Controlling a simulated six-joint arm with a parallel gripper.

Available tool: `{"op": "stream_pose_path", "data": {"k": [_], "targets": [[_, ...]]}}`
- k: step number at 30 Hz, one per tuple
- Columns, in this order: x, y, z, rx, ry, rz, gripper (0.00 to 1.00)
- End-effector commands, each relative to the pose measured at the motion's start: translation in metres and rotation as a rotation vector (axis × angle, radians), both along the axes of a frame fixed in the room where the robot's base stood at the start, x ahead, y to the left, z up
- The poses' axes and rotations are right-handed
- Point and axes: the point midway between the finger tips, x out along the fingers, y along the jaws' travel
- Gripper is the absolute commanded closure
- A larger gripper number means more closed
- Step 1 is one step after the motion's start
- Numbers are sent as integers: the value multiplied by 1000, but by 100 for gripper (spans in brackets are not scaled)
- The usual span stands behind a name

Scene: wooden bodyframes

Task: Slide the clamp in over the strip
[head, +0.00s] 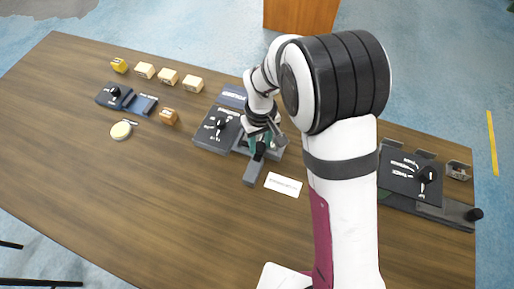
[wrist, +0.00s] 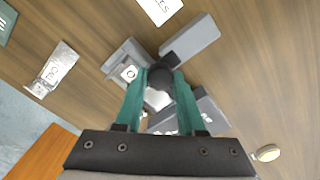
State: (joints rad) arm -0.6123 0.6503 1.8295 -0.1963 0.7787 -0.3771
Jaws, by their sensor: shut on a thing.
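My gripper (head: 262,146) is low over a small grey fixture in the middle of the table. In the wrist view its two teal fingers (wrist: 160,85) are closed on a dark round knob (wrist: 160,72), which I take to be the clamp's. A long grey bar (wrist: 190,39) reaches out from beside the knob; this bar (head: 253,173) points to the front in the head view. The grey fixture (wrist: 115,57) beside the knob carries a pale piece with a round mark (wrist: 128,73). A whitish piece shows between the fingers. I cannot tell which piece is the strip.
A dark panel (head: 213,133) stands close left of the fixture, and another (head: 400,182) at the right. A white card (head: 283,184) lies in front. Several small blocks (head: 168,76) and a round disc (head: 121,130) are at the left. The front left table is clear.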

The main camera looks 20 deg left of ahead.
Motion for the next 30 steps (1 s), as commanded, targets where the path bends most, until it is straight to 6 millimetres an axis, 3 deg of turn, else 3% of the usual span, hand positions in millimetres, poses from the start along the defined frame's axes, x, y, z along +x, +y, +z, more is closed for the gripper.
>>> {"op": "stream_pose_path", "data": {"k": [4, 5, 10, 18, 22, 26, 30], "targets": [[6, -1, 1, 4, -16, 6, 100], [6, 0, 1, 3, -17, 6, 60], [5, 0, 1, 3, -14, 4, 31], [3, 0, 1, 2, -11, 4, 31], [4, 0, 12, 4, -12, 4, 31], [4, 0, 45, 5, -15, 3, 31], [4, 0, 92, 6, -17, 3, 31]]}}
